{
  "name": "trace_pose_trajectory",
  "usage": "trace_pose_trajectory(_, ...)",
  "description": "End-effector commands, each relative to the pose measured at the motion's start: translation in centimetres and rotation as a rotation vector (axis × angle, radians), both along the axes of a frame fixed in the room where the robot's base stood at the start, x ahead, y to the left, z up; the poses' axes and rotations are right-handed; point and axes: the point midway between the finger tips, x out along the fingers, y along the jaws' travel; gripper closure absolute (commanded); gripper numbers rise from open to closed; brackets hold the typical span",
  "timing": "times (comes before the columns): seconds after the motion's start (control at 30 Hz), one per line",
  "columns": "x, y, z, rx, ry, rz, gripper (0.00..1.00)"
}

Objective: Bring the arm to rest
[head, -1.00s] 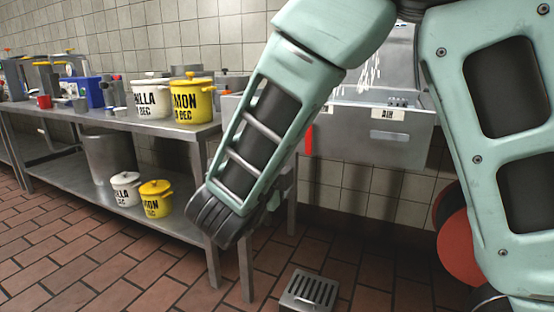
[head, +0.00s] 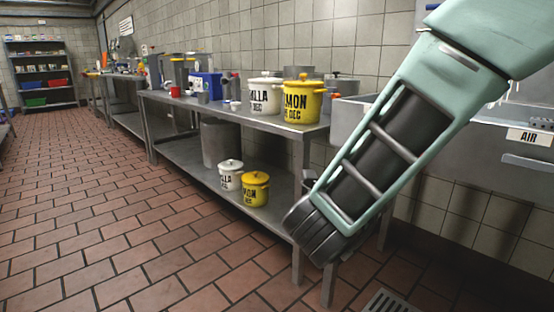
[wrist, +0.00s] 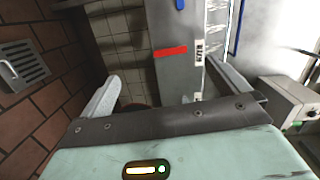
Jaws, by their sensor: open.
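My arm (head: 385,150) slants down across the right of the head view to a dark ridged joint (head: 318,232) in front of the steel table's near end. My gripper cannot be made out in the head view. In the wrist view my gripper (wrist: 162,72) shows its two pale fingers wide apart, with nothing held between them. Beyond the fingers are a tiled wall, a steel sink side with a red strip (wrist: 170,51), and a label.
The steel table (head: 225,113) holds white and yellow pots (head: 303,102), with two smaller pots on its lower shelf (head: 175,150). A sink (head: 480,150) is at the right. A floor drain (head: 388,302) lies below. The tiled floor (head: 90,220) at left is clear.

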Motion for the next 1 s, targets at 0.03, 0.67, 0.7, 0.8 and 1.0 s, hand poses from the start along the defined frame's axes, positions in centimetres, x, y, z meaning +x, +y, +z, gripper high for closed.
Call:
trace_pose_trajectory(0.03, 0.7, 0.9, -0.3, 0.014, 0.039, 0.075, 0.0)
trace_pose_trajectory(0.67, -10.9, 18.5, -8.6, -0.597, 0.931, 1.664, 0.0)
trace_pose_trajectory(0.7, -12.6, 18.2, -9.2, -0.672, 0.991, 1.744, 0.0)
trace_pose_trajectory(0.8, -16.5, 16.6, -10.4, -0.849, 1.134, 1.907, 0.0)
trace_pose_trajectory(1.0, -21.9, 11.9, -11.6, -1.139, 1.395, 2.124, 0.0)
